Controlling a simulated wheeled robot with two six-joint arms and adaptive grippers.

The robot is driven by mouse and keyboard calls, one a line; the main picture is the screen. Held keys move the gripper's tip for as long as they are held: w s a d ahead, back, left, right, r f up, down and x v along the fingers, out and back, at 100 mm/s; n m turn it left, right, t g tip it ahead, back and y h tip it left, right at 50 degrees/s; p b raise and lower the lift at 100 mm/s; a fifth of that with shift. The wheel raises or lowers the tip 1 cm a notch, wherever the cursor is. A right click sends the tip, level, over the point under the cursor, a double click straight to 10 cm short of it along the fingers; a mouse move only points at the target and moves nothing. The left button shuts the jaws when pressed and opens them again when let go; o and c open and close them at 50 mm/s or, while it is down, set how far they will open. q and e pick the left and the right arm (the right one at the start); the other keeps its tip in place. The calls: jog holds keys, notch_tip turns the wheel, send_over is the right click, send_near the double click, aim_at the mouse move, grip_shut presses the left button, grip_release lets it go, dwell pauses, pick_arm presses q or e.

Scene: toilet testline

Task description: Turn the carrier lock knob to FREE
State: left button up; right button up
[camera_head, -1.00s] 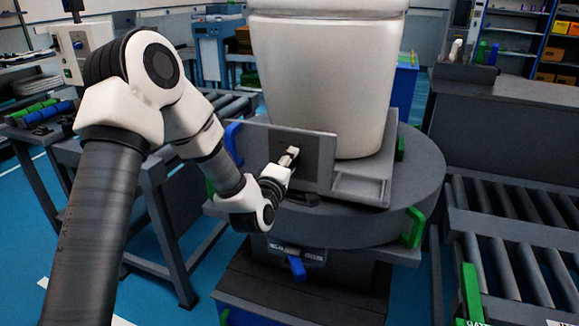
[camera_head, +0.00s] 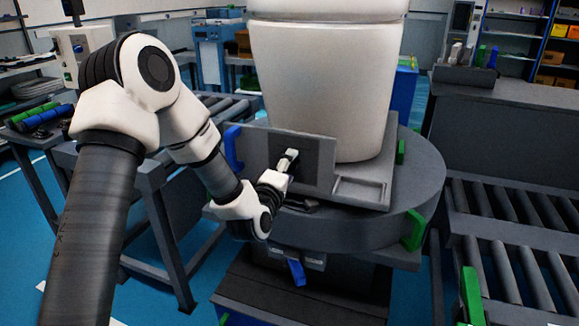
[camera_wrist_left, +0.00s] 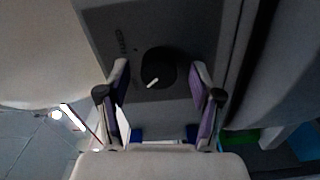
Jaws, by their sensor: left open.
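The carrier lock knob (camera_wrist_left: 157,70) is a round black knob with a white pointer line, on a dark plate. In the left wrist view its pointer slants to the lower left. Small lettering on the plate beside it is too blurred to read surely. My left gripper (camera_wrist_left: 162,88) is open, with one finger to each side of the knob; I cannot tell whether they touch it. In the head view the left gripper (camera_head: 291,156) is at the grey upright plate (camera_head: 318,163) of the carrier and hides the knob. My right gripper is not in view.
A large white toilet body (camera_head: 322,90) stands on the carrier, close behind the plate. The carrier rests on a round grey turntable (camera_head: 425,175) with green and blue tabs. Roller conveyors (camera_head: 510,225) lie at the right, more at the left.

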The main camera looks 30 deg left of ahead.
pick_arm(q)
jog(key=v, duration=0.6)
jog(key=shift+s, duration=0.25)
